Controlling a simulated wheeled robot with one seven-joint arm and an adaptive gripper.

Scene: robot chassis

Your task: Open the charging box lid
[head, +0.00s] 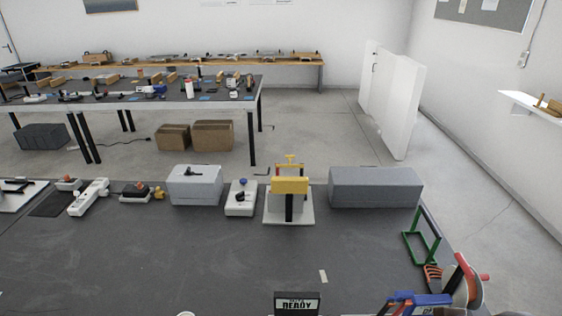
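Two closed grey boxes stand along the back of the near dark table, and I cannot tell for sure which is the charging box. The light grey box (194,187), left of centre, has a small black handle-like piece on top. The longer, darker grey box (375,188) stands at the right with a plain front. Between them, a yellow-topped device (290,186) with a black post stands on a white base. I cannot make out an open lid on any of them. My gripper is not in view.
A white box with a dark knob (241,198) stands between the light grey box and the yellow-topped device. A white power strip (89,197) lies at left. A green frame (422,236) stands at the right edge. The table's middle (200,255) is mostly clear.

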